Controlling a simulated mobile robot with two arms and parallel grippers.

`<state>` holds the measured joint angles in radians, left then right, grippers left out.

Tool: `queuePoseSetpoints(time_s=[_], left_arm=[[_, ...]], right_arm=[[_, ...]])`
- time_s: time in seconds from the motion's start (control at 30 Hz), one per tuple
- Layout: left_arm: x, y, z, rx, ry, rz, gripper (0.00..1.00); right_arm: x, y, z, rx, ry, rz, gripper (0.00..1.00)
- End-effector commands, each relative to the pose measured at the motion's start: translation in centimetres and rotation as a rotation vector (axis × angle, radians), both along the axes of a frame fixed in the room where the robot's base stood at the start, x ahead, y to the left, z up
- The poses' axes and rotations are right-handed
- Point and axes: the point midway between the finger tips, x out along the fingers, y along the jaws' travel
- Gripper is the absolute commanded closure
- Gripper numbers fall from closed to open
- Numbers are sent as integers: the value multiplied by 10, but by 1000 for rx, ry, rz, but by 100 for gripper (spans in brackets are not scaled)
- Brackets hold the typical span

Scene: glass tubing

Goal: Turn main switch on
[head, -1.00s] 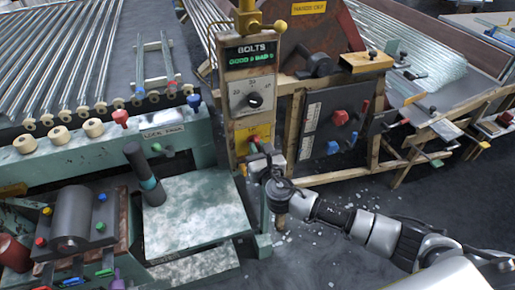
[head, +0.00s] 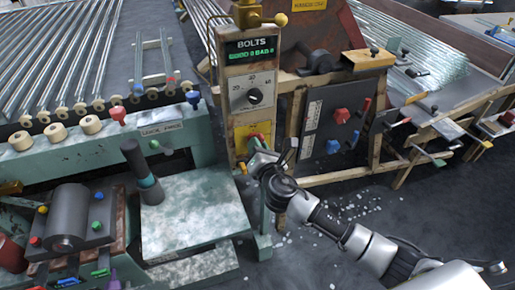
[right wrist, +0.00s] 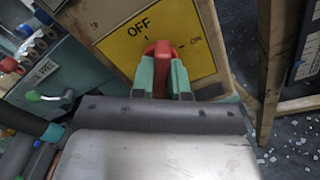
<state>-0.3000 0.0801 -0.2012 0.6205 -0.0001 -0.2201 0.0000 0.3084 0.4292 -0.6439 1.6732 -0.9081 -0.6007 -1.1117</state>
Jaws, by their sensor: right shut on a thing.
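The main switch is a red handle (right wrist: 160,52) on a yellow plate (right wrist: 205,62) marked OFF and ON in the right wrist view. In the head view the yellow plate (head: 263,130) sits low on the wooden post, below the BOLTS panel. My right gripper (right wrist: 162,72) is shut on the red handle, with a teal finger on each side of it. In the head view my right gripper (head: 254,146) is at the plate's lower edge. My left gripper does not show.
The BOLTS panel (head: 251,90) with a black dial is above the plate. A dark panel (head: 325,125) with red and blue knobs stands to the right. A green bench (head: 195,215) is at the left. Bits of broken glass lie on the floor.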

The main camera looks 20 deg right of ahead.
Motion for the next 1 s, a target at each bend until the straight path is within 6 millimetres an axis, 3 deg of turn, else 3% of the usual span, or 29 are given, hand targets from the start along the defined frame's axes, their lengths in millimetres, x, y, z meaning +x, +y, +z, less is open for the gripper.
queuePoseSetpoints(time_s=[0.6,1.0], left_arm=[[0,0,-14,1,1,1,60],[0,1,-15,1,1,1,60]], right_arm=[[0,0,-1,586,20,-2,100],[0,0,0,862,29,-2,100]])
